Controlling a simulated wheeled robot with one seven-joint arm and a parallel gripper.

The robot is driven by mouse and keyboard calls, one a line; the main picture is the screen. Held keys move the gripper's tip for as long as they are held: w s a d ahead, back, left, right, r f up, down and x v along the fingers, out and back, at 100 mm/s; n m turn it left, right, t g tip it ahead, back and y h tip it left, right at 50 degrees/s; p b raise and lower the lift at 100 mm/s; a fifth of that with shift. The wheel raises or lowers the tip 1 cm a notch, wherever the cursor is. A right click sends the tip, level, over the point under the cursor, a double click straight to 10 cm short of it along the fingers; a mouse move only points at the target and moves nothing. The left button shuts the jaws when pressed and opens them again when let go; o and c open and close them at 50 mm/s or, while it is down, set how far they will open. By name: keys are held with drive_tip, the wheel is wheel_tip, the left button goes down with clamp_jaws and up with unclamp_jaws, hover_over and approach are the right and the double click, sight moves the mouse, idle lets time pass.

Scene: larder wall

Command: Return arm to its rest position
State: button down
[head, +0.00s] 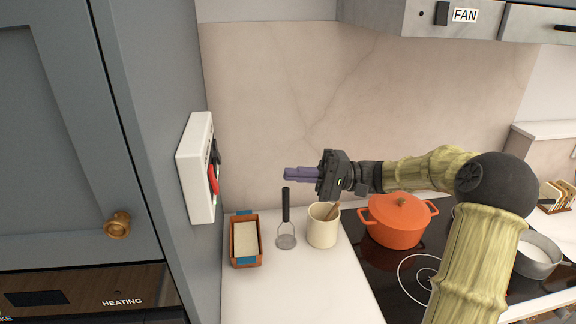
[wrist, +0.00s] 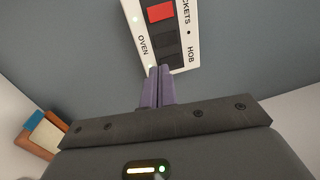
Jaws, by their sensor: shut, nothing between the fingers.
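My gripper (head: 303,174) is in mid-air above the worktop in the head view, its purple fingers pointing left toward a white switch panel (head: 190,168). The fingers are together with nothing between them. In the wrist view the closed fingers (wrist: 159,86) lie in front of the lower edge of the switch panel (wrist: 187,52), which carries a red switch, dark switches and the labels OVEN and HOB. In the head view there is a clear gap between the fingertips and the panel. My arm reaches in from the right, over the hob.
An orange pot (head: 398,238) sits on the hob, with a grey saucepan (head: 537,262) at right. A fan hood (head: 425,14) hangs above. The front worktop (head: 290,295) is clear.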

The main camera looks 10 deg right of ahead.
drive_tip(key=s+a+f+m+g+h, duration=0.1)
drive_tip(key=s+a+f+h, duration=0.3)
drive_tip(key=f, duration=0.3)
drive_tip(key=s+a+f+m+g+h, duration=0.1)
drive_tip(key=s+a+f+h, duration=0.3)
drive_tip(key=f, duration=0.4)
drive_tip(key=s+d+f+n+t+h, duration=0.2)
drive_tip(key=s+d+f+t+h, duration=0.2)
drive_tip(key=s+d+h, duration=0.6)
drive_tip(key=shift+s+d+f+h, duration=0.2)
drive_tip(key=shift+d+f+h, duration=0.1)
drive_tip(key=shift+f+h, duration=0.6)
drive_tip(key=shift+w, duration=0.15)
